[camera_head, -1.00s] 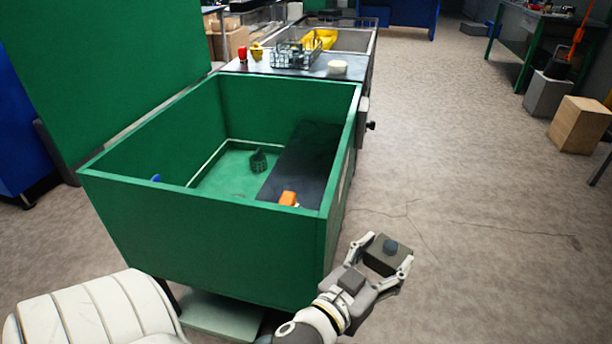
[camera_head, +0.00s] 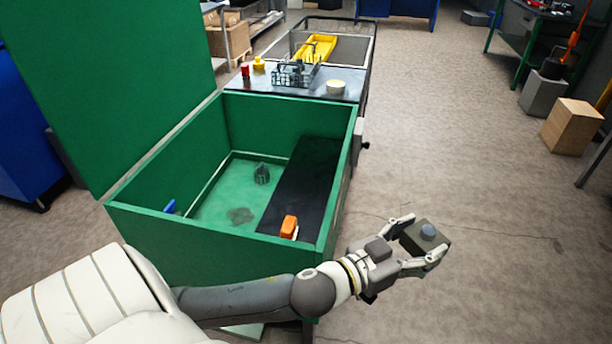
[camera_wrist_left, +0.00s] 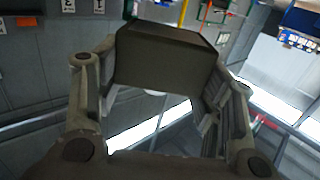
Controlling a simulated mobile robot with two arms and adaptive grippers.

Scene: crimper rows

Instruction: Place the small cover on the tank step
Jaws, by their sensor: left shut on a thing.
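My left gripper (camera_head: 418,247) is shut on a small dark grey box-shaped cover with a round blue-grey knob on it, the small cover (camera_head: 423,240). It is held in the air to the right of the green tank (camera_head: 180,245). In the left wrist view the cover (camera_wrist_left: 165,60) sits between the two fingers. The open tank has a dark step (camera_head: 305,185) along its right inner side and a pale green floor. An orange and white item (camera_head: 289,227) lies at the near end of the step. My right gripper does not show.
On the tank floor stands a small dark basket-like item (camera_head: 262,173); a blue item (camera_head: 169,207) is at the left wall. The raised green lid (camera_head: 110,80) stands at left. Behind, a bench carries a wire basket (camera_head: 297,74) and white round item (camera_head: 335,87).

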